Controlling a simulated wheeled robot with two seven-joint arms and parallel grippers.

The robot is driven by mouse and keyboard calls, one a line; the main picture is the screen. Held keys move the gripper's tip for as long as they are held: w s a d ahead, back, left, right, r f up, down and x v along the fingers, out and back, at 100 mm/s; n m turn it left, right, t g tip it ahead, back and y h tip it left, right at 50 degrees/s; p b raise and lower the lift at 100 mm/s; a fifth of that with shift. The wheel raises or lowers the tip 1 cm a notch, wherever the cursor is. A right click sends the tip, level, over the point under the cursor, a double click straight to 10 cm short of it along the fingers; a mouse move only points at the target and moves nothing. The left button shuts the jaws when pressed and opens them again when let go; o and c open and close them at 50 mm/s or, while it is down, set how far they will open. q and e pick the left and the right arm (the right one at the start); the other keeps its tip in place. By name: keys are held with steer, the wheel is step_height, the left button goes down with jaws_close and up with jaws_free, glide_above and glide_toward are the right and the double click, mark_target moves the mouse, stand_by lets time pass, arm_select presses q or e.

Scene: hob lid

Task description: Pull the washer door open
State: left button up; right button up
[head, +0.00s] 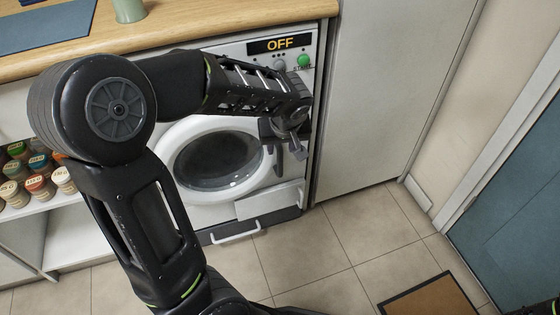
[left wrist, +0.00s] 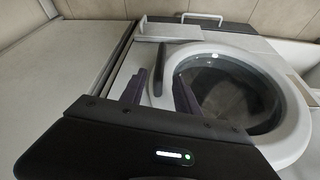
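The white washer (head: 230,203) stands under the wooden counter, its display reading OFF. Its round door (head: 187,190), with a white rim and dark glass, appears shut. It also shows in the left wrist view (left wrist: 283,135). My left gripper (head: 290,143) is at the right side of the door, with its fingers apart. In the left wrist view, the dark bar handle (left wrist: 158,72) on the door rim appears between and beyond the open fingertips of my left gripper (left wrist: 160,88). I cannot tell whether they touch it. My right gripper is not in view.
A wooden counter (head: 180,27) runs above the washer. A tall pale cabinet panel (head: 385,90) stands close on the right. Shelves with several jars (head: 38,187) are at left. Tiled floor (head: 310,255) is clear in front, with a brown mat (head: 432,298) at lower right.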

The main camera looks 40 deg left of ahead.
mark_target(281, 154)
arm_select(q)
steer(key=shift+f, duration=0.1)
steer(key=b+x, duration=0.2)
steer(key=x, duration=0.5)
steer(key=shift+w+f, duration=0.1)
steer(key=shift+f, duration=0.3)
steer(key=shift+c, duration=0.4)
jaws_close()
stand_by(0.8)
